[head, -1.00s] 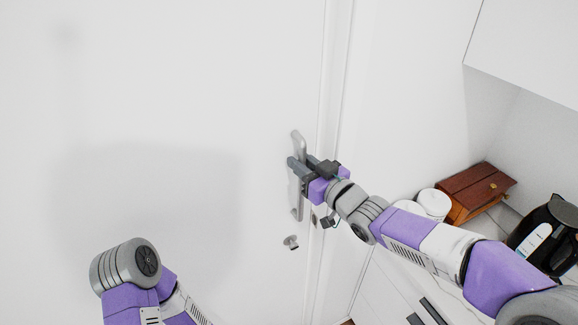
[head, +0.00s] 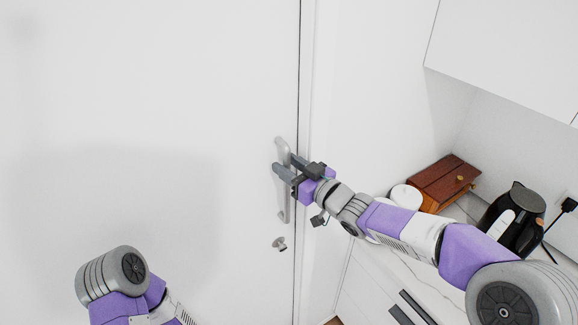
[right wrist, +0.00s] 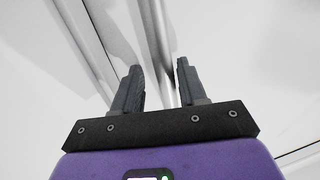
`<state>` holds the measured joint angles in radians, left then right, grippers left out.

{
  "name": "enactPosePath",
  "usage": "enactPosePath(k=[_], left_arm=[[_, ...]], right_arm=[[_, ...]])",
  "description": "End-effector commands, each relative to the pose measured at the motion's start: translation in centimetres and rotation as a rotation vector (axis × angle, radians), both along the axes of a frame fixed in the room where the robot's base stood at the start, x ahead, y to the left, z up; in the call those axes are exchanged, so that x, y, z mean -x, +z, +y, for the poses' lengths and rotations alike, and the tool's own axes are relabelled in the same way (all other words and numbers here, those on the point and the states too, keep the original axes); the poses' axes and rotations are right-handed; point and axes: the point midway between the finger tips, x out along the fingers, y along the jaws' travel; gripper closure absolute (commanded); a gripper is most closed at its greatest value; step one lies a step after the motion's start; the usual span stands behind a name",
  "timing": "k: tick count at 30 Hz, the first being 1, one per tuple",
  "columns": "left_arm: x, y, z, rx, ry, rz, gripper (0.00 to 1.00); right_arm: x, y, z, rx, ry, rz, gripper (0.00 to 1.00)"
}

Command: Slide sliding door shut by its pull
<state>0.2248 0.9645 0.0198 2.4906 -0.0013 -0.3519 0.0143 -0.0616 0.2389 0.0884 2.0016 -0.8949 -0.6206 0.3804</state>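The sliding door is a large white panel (head: 120,110) filling the left half of the head view. Its pull (head: 283,205) is an upright grey metal bar near the door's right edge. My right gripper (head: 284,163) is at the pull's upper half, one finger on each side of it. In the right wrist view its two fingers (right wrist: 158,75) are apart, with a visible gap; contact with the pull cannot be made out. My left arm shows at the lower left of the head view, but its gripper is out of view.
A small round knob (head: 279,243) sits below the pull. A dark upright line (head: 298,60) runs along the door's right edge. To the right are a counter with a wooden box (head: 442,182), white canisters (head: 405,196) and a black kettle (head: 516,218), below a wall cabinet (head: 505,55).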

Motion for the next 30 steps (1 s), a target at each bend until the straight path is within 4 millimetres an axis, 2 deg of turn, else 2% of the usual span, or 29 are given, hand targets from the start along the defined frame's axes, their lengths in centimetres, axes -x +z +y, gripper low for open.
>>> enactPosePath(k=[7, 15, 21, 30], left_arm=[[0.0, -0.1, 0.0, 0.0, 0.0, 0.0, 0.6], [0.0, -0.2, 0.0, 0.0, 0.0, 0.0, 0.6], [0.0, -0.2, 0.0, 0.0, 0.0, 0.0, 0.6], [0.0, -0.2, 0.0, 0.0, 0.0, 0.0, 0.6]], right_arm=[[0.7, 0.0, -0.4, 0.002, 0.002, 0.0, 0.58], [4.1, 0.0, -3.2, 0.002, -0.002, -0.001, 0.58], [5.8, 0.0, -4.5, 0.001, 0.0, -0.001, 0.58], [6.0, 0.0, -4.6, 0.001, 0.001, -0.001, 0.58]])
